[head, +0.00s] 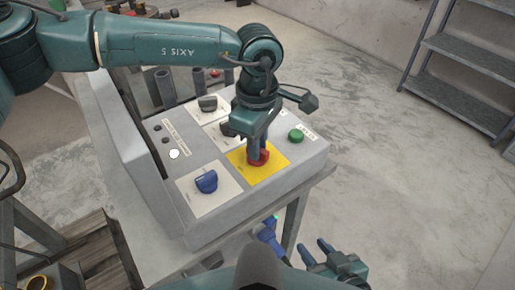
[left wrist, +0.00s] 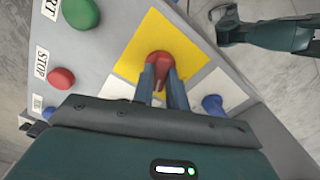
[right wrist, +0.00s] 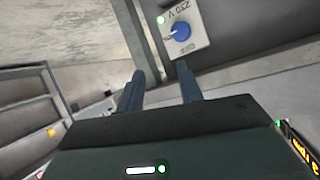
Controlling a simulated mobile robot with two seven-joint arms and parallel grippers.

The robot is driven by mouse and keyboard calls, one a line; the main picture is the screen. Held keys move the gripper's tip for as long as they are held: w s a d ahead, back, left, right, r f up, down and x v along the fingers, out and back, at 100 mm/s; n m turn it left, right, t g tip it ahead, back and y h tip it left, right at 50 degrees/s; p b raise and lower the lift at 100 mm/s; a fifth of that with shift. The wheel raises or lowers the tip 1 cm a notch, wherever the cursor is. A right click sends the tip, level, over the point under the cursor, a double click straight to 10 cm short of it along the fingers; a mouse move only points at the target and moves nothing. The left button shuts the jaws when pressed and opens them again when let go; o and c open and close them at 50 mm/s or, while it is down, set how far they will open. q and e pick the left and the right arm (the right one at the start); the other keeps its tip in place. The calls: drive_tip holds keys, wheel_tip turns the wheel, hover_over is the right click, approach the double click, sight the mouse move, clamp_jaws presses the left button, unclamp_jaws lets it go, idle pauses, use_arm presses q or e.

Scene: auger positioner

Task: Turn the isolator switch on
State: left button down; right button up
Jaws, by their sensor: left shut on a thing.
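The isolator switch is a red rotary knob (head: 259,157) on a yellow plate (head: 272,170) on the sloping top of a grey control box. My left gripper (head: 256,150) points down at the plate and is shut on the red knob. The left wrist view shows the knob (left wrist: 159,59) between the two blue fingers, with yellow plate around it. The fingers hide part of the knob, so I cannot read its position marks. My right gripper (head: 316,252) is open and empty, low beside the front right of the box.
A blue knob (head: 206,181) sits near the yellow plate, a black knob (head: 208,103) farther back. A green button (head: 296,135) is right of my left gripper; the left wrist view shows a red stop button (left wrist: 61,78). Metal shelving (head: 450,70) stands right; the floor between is clear.

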use_arm(q)
drive_tip(key=m+b, duration=0.1)
drive_tip(key=m, duration=0.1)
drive_tip(key=shift+f+m, duration=0.1)
drive_tip(key=shift+m, duration=0.2)
drive_tip(key=shift+m+b, duration=0.65)
drive_tip(key=shift+m, duration=0.45)
use_arm(e)
drive_tip(key=shift+s+d+f+t, duration=0.15)
drive_tip(key=shift+d+t, duration=0.1)
drive_tip(key=shift+t, duration=0.05)
drive_tip(key=shift+s+d, duration=0.1)
use_arm(q)
drive_tip(key=c, duration=1.4)
unclamp_jaws()
